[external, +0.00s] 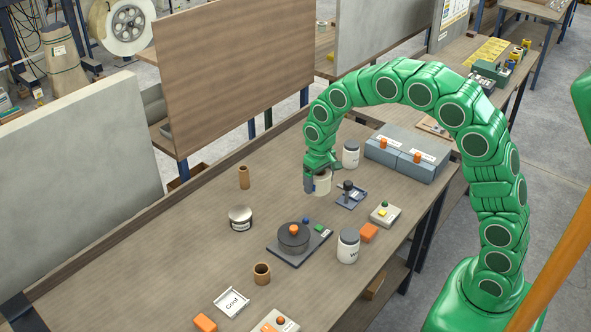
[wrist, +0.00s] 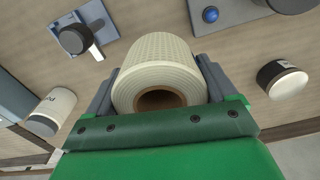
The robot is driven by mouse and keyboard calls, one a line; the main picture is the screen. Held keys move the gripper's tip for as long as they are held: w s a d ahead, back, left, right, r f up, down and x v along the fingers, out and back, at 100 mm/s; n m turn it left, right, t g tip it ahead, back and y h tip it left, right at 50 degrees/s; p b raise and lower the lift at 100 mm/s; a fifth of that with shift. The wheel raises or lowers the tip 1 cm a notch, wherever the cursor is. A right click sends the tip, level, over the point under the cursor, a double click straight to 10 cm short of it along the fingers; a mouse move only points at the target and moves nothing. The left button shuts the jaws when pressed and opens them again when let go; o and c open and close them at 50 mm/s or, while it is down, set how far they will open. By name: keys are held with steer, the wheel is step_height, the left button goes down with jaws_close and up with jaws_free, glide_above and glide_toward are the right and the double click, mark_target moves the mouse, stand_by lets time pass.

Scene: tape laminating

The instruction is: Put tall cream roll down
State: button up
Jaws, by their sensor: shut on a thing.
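The tall cream roll (wrist: 160,55) fills the middle of the wrist view, with its brown core facing the camera. My gripper (wrist: 157,88) is shut on it, one grey finger on each side. In the external view the roll (external: 322,182) shows as a pale cylinder, upright, partly hidden by my gripper (external: 314,178). It is over the far middle of the wooden table (external: 130,270). I cannot tell whether its lower end touches the table.
A blue device with a black knob (external: 350,195) is close to the right of the roll. A white jar (external: 351,155) and grey-blue boxes (external: 407,158) stand behind it. A brown tube (external: 244,177) and a round tin (external: 240,218) are to the left. Table between them is clear.

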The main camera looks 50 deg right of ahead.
glide_above(306, 203)
steer(key=shift+s+f, duration=0.2)
steer(key=shift+f, duration=2.5)
steer(key=shift+w+f, duration=0.1)
steer(key=shift+f, duration=1.5)
steer(key=shift+f, duration=0.1)
steer(key=o, duration=0.9)
